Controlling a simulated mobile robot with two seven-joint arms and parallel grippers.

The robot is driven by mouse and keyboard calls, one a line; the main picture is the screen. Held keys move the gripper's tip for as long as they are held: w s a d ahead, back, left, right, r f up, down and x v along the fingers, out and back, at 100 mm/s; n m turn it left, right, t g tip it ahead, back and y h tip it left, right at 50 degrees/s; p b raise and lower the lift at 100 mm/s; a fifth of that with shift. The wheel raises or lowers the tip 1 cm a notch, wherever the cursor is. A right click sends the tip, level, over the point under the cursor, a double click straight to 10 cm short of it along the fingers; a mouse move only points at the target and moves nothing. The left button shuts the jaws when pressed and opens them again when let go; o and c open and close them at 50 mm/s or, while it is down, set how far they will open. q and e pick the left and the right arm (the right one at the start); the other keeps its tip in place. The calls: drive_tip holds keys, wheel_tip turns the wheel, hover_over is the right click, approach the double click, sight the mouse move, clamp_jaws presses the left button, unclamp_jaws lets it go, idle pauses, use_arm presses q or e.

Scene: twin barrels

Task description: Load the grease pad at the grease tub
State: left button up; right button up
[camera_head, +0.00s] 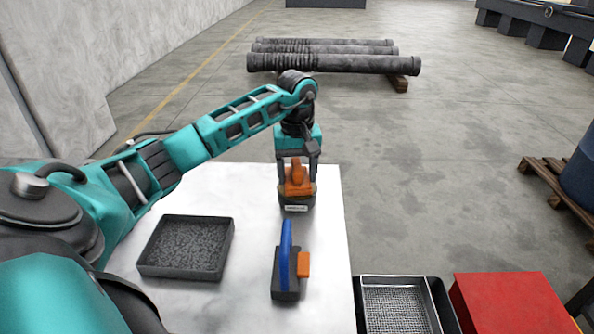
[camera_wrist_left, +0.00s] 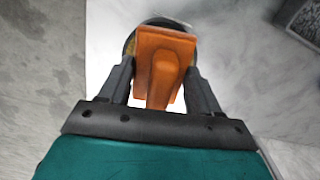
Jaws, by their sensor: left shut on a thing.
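My left gripper (camera_head: 297,165) is shut on the orange handle of the grease pad (camera_head: 298,186), at the far end of the white table. The pad is right at the top of the dark grease tub (camera_head: 297,203), which has a white label on its front. In the left wrist view the orange pad (camera_wrist_left: 160,65) sits between the two dark fingers of my left gripper (camera_wrist_left: 160,85). A dark, yellowish edge of the tub (camera_wrist_left: 130,47) shows beyond it. The pad's underside is hidden, so I cannot tell how deep it sits. My right gripper is not in view.
A blue-handled tool (camera_head: 286,255) with an orange part rests on a dark block nearer me. A dark tray (camera_head: 226,256) with grainy filling is at the left. A mesh basket (camera_head: 398,305) and a red box (camera_head: 512,302) stand at the lower right. The table's right side is clear.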

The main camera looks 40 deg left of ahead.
sight(297, 164)
use_arm(q)
drive_tip(key=shift+f+b, duration=0.4)
drive_tip(key=shift+f, duration=0.15)
idle(0.8)
idle(0.5)
drive_tip(key=shift+r+p, duration=1.95)
drive_tip(key=shift+r, duration=0.6)
drive_tip(key=shift+r+p, duration=0.35)
drive_tip(key=shift+r, duration=0.65)
